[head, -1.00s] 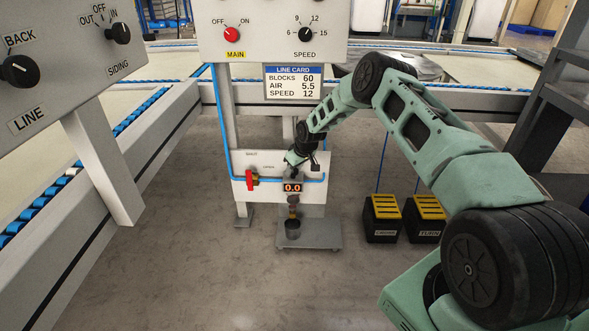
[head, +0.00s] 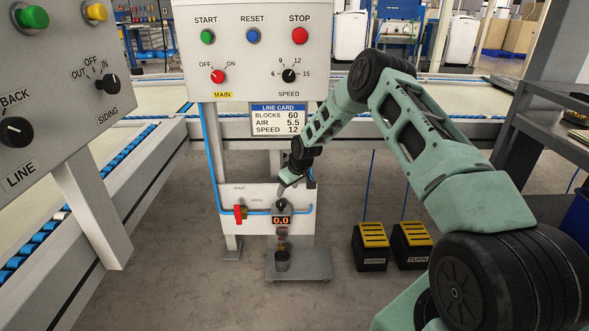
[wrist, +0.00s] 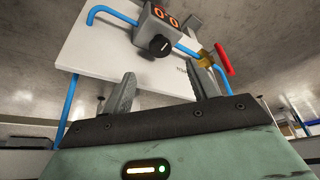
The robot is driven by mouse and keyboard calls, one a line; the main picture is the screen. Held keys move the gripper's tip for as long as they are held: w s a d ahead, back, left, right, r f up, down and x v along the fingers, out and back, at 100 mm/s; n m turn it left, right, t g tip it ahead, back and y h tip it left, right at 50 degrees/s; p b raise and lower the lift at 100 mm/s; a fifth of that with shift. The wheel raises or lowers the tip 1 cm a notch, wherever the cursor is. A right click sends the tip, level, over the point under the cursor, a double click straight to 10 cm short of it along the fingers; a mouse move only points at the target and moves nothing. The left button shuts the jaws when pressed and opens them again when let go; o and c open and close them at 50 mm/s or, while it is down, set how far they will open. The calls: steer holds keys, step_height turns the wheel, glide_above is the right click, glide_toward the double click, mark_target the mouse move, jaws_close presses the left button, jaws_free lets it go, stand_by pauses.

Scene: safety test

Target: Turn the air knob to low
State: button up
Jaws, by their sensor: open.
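The air knob (head: 281,204) is a small black round knob on the unit with the 0.0 display (head: 281,220), on the low white panel (head: 225,195). In the wrist view the knob (wrist: 160,46) shows upside down, beyond the fingertips and roughly between them. I cannot read any low mark by it. My gripper (head: 290,182) is just above the knob in the head view. In the wrist view my gripper (wrist: 163,78) has its two fingers wide apart with nothing between them, clear of the knob.
A red valve handle (head: 238,214) is left of the knob on the blue pipe. The line card (head: 278,119) reads AIR 5.5. A control box (head: 245,55) with buttons is above. Two black-and-yellow pedals (head: 373,247) stand on the floor at right.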

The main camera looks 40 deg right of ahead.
steer(key=p+v, duration=0.2)
steer(key=v, duration=0.6)
steer(key=shift+s+r, duration=0.15)
steer(key=shift+r, duration=0.05)
steer(key=s+a+r+n+g, duration=0.1)
steer(key=s+a+r, duration=0.35)
steer(key=a, duration=0.35)
steer(key=s+a+r+n+y, duration=0.1)
steer(key=s+a+r, duration=0.35)
steer(key=a, duration=0.45)
steer(key=s+a+r+n+g, duration=0.1)
steer(key=s+a+r, duration=0.2)
steer(key=a+r, duration=0.35)
steer(key=s+a+r+n+g, duration=0.1)
steer(key=s+a+r, duration=0.1)
steer(key=s+a, duration=0.45)
steer(key=s+a+r, duration=0.1)
steer(key=s+a, duration=0.2)
steer(key=s, duration=0.6)
steer(key=s+r+n+g+h, duration=0.1)
steer(key=s+r, duration=0.1)
steer(key=s, duration=1.5)
step_height(320, 180, up, 30)
steer(key=p, duration=2.9)
steer(key=shift+w+a+p, duration=0.25)
steer(key=shift+a+p, duration=0.05)
steer(key=shift+p, duration=0.1)
steer(key=shift+f, duration=0.1)
